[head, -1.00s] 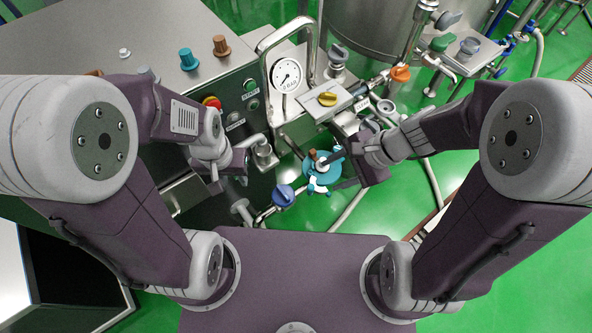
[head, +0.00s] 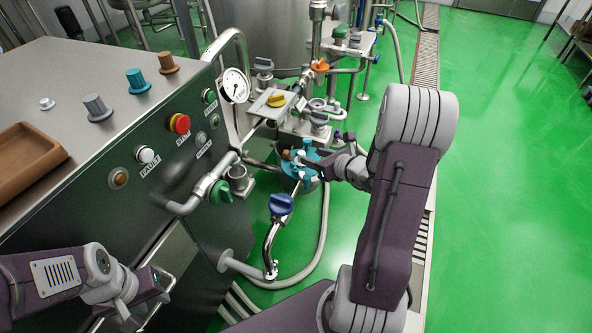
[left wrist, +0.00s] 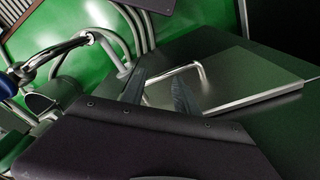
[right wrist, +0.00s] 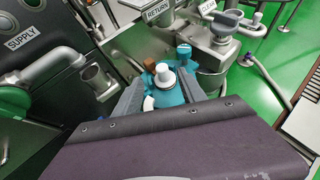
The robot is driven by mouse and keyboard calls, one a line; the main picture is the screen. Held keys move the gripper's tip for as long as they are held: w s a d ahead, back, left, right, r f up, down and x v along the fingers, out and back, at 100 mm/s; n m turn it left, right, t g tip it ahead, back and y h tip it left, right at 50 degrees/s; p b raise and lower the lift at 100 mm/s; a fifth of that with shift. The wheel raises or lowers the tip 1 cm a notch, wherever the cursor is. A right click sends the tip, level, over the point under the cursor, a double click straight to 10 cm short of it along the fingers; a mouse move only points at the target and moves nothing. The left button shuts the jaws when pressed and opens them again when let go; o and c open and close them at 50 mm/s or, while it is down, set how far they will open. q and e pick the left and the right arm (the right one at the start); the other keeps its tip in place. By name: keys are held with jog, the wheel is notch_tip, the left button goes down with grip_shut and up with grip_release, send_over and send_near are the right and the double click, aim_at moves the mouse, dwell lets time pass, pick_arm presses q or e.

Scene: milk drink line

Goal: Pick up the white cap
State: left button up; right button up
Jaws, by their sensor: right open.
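A small white cap (head: 47,103) stands on the steel cabinet top at the left of the head view, left of the grey, teal and brown knob-like caps. Another white cap-like top (right wrist: 165,73) shows in the right wrist view on a teal fitting (right wrist: 166,96), between a brown plug and a teal plug. My right gripper (right wrist: 160,88) is open, with its fingers on either side of the teal fitting; contact cannot be told. In the head view it is at the same fitting (head: 291,163). My left gripper (left wrist: 160,88) is open and empty, low beside the cabinet front.
The steel cabinet (head: 90,58) carries a brown tray (head: 25,162) and front buttons, including a red one (head: 179,123). A blue-handled valve (head: 281,204), pipes and a gauge (head: 235,85) crowd the middle. Green floor (head: 500,130) is open at the right.

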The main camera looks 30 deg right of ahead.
aim_at(302, 153)
jog(key=b+x, duration=0.1)
jog(key=x, duration=0.8)
jog(key=shift+s+d+f, duration=0.1)
jog(key=shift+f, duration=0.1)
jog(key=shift+s+r, duration=0.1)
grip_shut()
